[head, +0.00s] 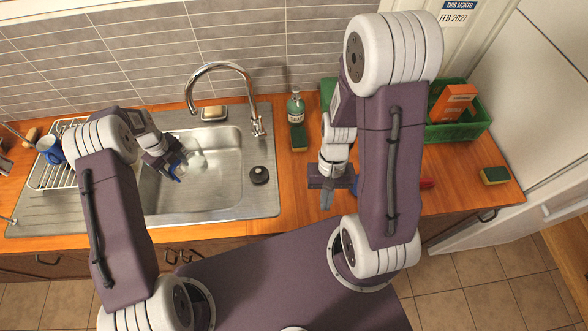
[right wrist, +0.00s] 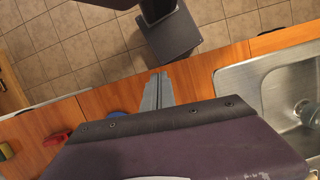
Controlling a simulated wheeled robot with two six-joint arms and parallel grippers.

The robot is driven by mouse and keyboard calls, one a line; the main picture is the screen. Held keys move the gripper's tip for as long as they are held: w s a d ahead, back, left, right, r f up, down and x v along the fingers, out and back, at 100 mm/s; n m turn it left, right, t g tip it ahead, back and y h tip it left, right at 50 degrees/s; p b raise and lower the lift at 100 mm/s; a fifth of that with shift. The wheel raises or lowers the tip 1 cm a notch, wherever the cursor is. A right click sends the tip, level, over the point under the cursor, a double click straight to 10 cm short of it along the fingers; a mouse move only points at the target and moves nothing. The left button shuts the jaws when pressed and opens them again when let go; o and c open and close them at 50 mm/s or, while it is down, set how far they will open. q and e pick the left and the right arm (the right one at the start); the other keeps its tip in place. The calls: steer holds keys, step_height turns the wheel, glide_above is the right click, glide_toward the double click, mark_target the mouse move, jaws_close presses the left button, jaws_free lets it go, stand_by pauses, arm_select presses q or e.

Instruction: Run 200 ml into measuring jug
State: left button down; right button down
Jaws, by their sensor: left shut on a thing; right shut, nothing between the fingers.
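The measuring jug (head: 178,171) seems to be the clear thing with a blue part low over the left of the sink basin. It is small and partly hidden, and its water level cannot be made out. My left gripper (head: 171,166) is shut on it. I cannot see water running. My right gripper (head: 327,198) is shut and empty over the counter right of the sink; its closed fingers (right wrist: 157,90) show in the right wrist view.
The steel sink (head: 225,205) holds a black plug (head: 259,175) on its right. A dish rack (head: 45,176) with a blue mug (head: 48,148) stands left. A soap bottle (head: 296,107) and sponge (head: 299,138) stand behind my right gripper. A green crate (head: 462,131) is at right.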

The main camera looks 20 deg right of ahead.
arm_select(q)
steer(key=shift+r, duration=0.1)
step_height(320, 180, up, 6)
arm_select(e)
steer(key=w+a+r+n+t+h, duration=0.1)
steer(key=w+r+n+t, duration=0.2)
steer(key=r, duration=0.4)
steer(key=shift+w+r+t, duration=0.35)
steer(key=shift+w+t, duration=0.25)
steer(key=shift+w, duration=0.6)
steer(key=shift+a, duration=0.1)
